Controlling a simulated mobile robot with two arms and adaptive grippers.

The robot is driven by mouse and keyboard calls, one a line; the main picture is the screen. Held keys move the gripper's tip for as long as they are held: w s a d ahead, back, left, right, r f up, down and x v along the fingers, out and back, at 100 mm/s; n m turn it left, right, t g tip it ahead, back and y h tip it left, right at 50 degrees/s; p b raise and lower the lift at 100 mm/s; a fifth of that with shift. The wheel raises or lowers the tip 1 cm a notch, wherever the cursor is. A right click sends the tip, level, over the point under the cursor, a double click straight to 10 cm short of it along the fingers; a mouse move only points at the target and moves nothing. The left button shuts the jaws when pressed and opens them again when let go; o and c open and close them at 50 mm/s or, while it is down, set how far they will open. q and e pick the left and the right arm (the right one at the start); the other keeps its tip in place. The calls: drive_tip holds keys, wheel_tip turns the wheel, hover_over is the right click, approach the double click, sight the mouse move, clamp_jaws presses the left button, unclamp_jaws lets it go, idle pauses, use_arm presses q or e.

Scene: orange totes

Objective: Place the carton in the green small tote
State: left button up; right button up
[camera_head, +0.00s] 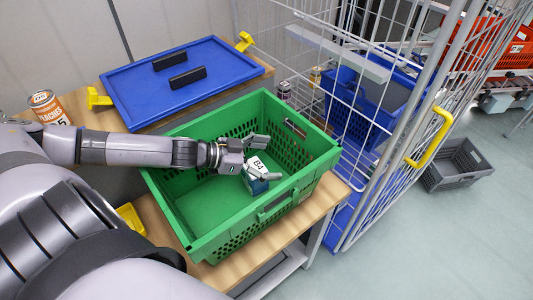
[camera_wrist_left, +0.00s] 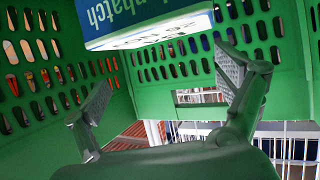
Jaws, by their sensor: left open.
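The green tote (camera_head: 213,244) stands open on a wooden-topped table. The carton (camera_head: 257,168), teal-blue with a white face marked B4, is inside the tote's outline near its right side. My left gripper (camera_head: 268,157) reaches in over the tote from the left, its fingers spread beside the carton. In the left wrist view, the carton (camera_wrist_left: 140,22) shows at the top, beyond the open fingers of my left gripper (camera_wrist_left: 165,72), with a gap to both. Whether the carton rests on the tote's floor is hard to tell. My right gripper is not in view.
A blue lid or tray (camera_head: 135,88) with two black bars lies behind the tote. A peaches can (camera_head: 46,108) stands at the left. A wire cage (camera_head: 365,150) holding a blue tote (camera_head: 352,112) is close on the right. A grey crate (camera_head: 457,168) sits on the floor.

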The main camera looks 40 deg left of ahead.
use_arm(q)
drive_tip(key=shift+s+a+r+p, duration=0.65)
drive_tip(key=shift+s+r+p, duration=0.2)
drive_tip(key=shift+r, duration=0.15)
drive_tip(key=shift+s+a+r+p, duration=0.15)
drive_tip(key=shift+s+r+p, duration=0.1)
drive_tip(key=shift+r+p, duration=0.1)
drive_tip(key=p+v, duration=0.8)
drive_tip(key=v, duration=0.1)
drive_tip(key=shift+p, duration=0.35)
